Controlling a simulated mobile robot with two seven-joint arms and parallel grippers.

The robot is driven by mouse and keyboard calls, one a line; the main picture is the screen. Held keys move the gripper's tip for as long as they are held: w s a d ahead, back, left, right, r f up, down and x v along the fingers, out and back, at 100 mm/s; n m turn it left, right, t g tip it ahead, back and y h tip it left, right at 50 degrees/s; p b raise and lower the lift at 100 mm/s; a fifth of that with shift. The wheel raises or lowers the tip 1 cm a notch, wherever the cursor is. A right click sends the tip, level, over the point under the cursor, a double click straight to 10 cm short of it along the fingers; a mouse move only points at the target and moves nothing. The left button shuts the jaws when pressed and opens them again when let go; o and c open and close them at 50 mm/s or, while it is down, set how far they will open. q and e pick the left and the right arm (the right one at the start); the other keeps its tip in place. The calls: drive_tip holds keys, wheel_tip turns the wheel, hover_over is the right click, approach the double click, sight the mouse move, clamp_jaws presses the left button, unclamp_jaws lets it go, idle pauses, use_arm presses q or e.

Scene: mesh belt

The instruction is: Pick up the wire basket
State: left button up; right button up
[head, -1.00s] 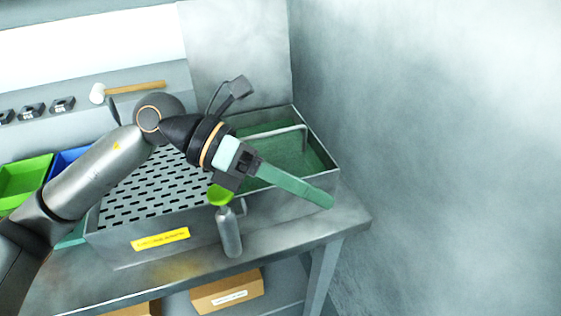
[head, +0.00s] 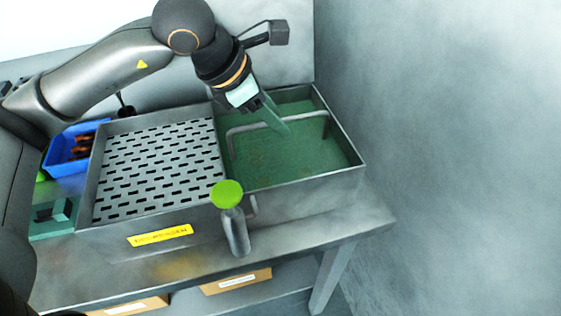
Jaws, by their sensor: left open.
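A steel sink-like tank (head: 347,178) on the bench has a green interior on its right side. A bent grey metal bar (head: 300,117), like a basket handle, spans that side. I cannot make out the wire basket's mesh body. My left gripper (head: 280,125) is open and points down over the green side, its fingertips close to the bar. I cannot tell whether they touch the bar. My right gripper is not in view.
A slotted metal plate (head: 160,165) covers the tank's left side. A grey bottle with a green top (head: 235,230) stands in front. A blue bin (head: 62,150) is at left. Cardboard boxes (head: 237,281) sit below the bench. A grey wall (head: 450,130) bounds the right.

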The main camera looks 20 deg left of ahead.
use_arm(q)
drive_tip(key=shift+p+x, duration=0.5)
drive_tip(key=shift+x, duration=2.45)
drive_tip(key=shift+w+a, duration=0.1)
drive_tip(key=shift+a, duration=0.1)
clamp_jaws()
drive_tip(key=shift+r, duration=0.15)
